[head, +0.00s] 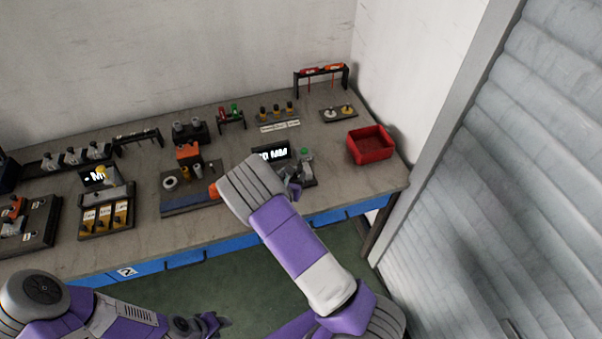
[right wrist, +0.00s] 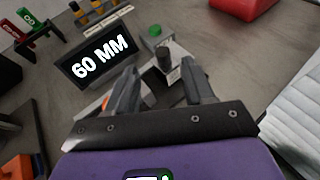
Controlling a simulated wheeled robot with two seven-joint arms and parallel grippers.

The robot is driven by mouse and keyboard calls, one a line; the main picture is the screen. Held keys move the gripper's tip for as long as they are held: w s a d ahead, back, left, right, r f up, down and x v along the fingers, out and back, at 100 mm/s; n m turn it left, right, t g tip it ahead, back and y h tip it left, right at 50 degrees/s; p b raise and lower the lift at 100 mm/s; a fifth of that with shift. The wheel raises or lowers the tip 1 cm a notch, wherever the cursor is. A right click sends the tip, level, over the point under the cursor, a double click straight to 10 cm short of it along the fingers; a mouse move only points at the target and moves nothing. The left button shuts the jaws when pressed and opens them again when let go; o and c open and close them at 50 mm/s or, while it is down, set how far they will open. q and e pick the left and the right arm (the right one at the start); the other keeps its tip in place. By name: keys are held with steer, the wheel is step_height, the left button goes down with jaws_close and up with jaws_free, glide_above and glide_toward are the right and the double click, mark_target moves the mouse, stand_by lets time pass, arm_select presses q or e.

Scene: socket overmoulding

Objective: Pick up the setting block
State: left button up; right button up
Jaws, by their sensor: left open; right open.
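I cannot tell for certain which part is the setting block. A small dark upright cylinder (right wrist: 165,60) stands on a grey fixture beside the 60 MM display (right wrist: 98,58) in the right wrist view. My right gripper (right wrist: 161,88) is open, its fingers either side of the line to this cylinder; contact is not visible. In the head view the fixture (head: 307,172) is partly hidden by my right gripper (head: 293,191) and forearm. My left gripper (head: 212,325) is open and empty, low in front of the bench, away from the parts.
The grey bench (head: 355,195) carries a red bin (head: 370,145) right of the fixture. A green button (right wrist: 155,31) sits just behind the cylinder. Trays, racks and stations fill the left and back. Bare bench lies around the bin. A shuttered wall (head: 500,190) bounds the right.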

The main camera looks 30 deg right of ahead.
mark_target(299, 167)
steer(key=x, duration=0.5)
steer(key=shift+s, duration=0.1)
steer(key=shift+r, duration=0.1)
jaws_close()
